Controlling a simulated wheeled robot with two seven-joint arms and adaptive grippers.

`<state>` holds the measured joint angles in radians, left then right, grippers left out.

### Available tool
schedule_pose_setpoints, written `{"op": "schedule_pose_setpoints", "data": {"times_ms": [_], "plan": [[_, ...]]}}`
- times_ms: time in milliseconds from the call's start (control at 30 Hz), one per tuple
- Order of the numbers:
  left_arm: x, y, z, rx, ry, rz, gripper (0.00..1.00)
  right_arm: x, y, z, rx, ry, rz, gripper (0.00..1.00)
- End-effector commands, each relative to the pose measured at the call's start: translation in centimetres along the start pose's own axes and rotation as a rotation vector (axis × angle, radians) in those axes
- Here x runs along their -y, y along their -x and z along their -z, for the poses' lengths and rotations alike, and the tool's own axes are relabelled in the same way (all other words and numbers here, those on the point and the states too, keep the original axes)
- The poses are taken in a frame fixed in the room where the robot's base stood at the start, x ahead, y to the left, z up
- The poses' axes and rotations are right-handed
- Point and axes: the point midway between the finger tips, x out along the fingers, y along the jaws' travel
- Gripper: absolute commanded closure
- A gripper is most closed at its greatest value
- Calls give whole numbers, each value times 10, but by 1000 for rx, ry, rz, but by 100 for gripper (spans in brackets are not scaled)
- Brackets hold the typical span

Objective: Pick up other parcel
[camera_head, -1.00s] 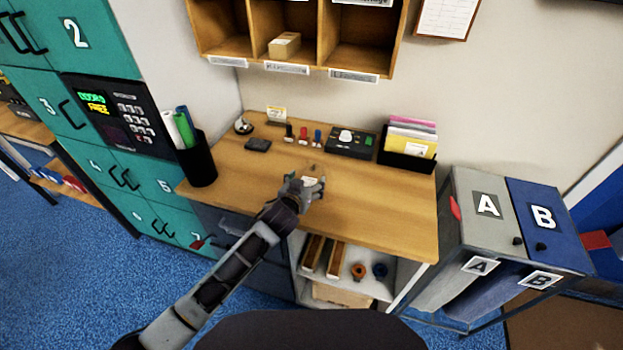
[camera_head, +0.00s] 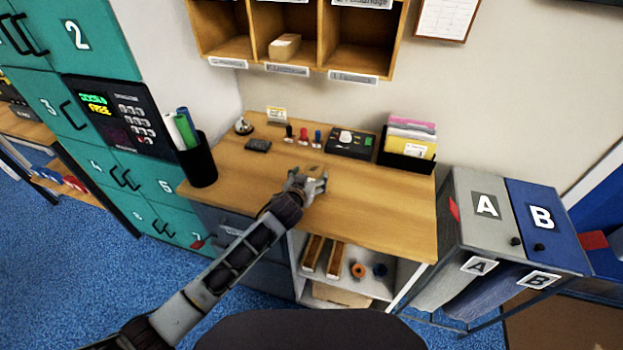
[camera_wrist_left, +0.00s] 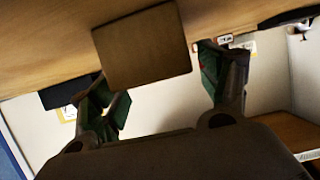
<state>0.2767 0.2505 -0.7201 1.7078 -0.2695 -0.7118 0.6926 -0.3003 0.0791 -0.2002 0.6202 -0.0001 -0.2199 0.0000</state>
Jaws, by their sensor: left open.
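A small brown parcel (camera_head: 314,170) lies on the wooden desk, partly hidden behind my left gripper (camera_head: 308,180). In the left wrist view the parcel (camera_wrist_left: 143,47) is a flat brown box face in the gap between the spread fingers of my left gripper (camera_wrist_left: 163,75). The gripper is open, and I see no finger closed on the parcel. A second light brown parcel (camera_head: 285,46) sits in the middle compartment of the wall shelf (camera_head: 320,42). My right gripper is not in view.
On the desk (camera_head: 385,215) stand a black pen cup (camera_head: 198,162), a control box (camera_head: 350,142), several small stamps and a tray of envelopes (camera_head: 408,145). Bins A (camera_head: 470,240) and B (camera_head: 545,225) stand at right, teal lockers (camera_head: 95,40) at left. The desk's front right is clear.

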Motion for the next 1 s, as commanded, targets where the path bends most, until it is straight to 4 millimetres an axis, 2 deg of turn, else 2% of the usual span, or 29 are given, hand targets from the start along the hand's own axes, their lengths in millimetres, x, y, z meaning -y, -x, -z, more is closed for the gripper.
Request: {"op": "schedule_pose_setpoints", "data": {"times_ms": [300, 833, 1000], "plan": [[-1, -18, 0, 0, -1, -1, 23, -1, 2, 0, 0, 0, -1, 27], [0, -20, -1, 1, 0, -1, 23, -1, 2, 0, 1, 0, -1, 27], [0, -20, -1, 1, 0, 0, 45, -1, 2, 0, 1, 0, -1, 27]]}}
